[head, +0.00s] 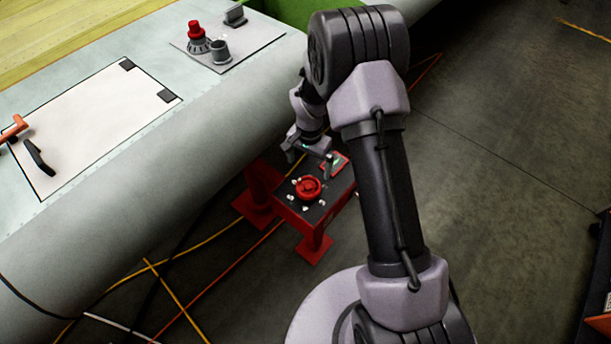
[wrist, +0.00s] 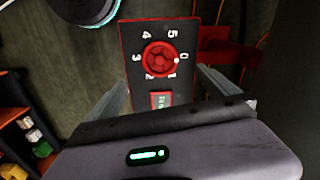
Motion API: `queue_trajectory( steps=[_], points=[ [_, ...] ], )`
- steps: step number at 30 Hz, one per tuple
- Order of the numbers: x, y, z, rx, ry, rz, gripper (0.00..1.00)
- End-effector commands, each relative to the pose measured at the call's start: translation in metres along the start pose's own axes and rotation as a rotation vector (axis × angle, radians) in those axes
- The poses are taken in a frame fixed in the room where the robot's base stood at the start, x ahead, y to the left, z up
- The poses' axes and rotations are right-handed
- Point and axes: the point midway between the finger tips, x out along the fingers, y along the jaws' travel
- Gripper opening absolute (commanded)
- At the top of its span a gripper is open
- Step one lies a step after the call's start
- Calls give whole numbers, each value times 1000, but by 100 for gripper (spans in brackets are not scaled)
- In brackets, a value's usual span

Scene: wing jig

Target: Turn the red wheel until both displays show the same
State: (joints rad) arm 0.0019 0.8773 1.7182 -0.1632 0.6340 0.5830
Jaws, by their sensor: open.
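The red wheel (head: 308,188) sits on top of a red stand with a dark panel (head: 327,212), below the wing's front edge. In the wrist view the wheel (wrist: 159,60) is ringed by white numerals on the dark panel, with a pale dot near its right side. A small display (wrist: 161,101) in a red frame lies beside the wheel; its reading is too small to tell. It also shows in the head view (head: 338,163). A second display cannot be made out. My gripper (head: 311,158) is open and empty above the panel, apart from the wheel; its fingers (wrist: 164,88) flank the panel's display end.
The pale wing (head: 185,150) runs along the left, with a white panel (head: 95,125) and a grey plate (head: 262,45) of fittings on it. Cables (head: 165,290) lie on the floor below. A shelf (wrist: 20,125) with bins stands left in the wrist view.

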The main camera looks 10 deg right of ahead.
Motion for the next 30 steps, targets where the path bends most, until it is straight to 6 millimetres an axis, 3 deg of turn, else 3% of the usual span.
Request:
queue_trajectory(
  steps=[1,6,12,17,25,30],
  points=[
    [20,0,0,-1,-2,2,99],
    [72,1,1,1,-2,2,99],
    [109,0,0,-1,0,0,99],
    [119,0,0,-1,0,-1,99],
    [119,0,0,-1,1,-1,97],
    [119,0,0,-1,0,-1,63]
  ],
)
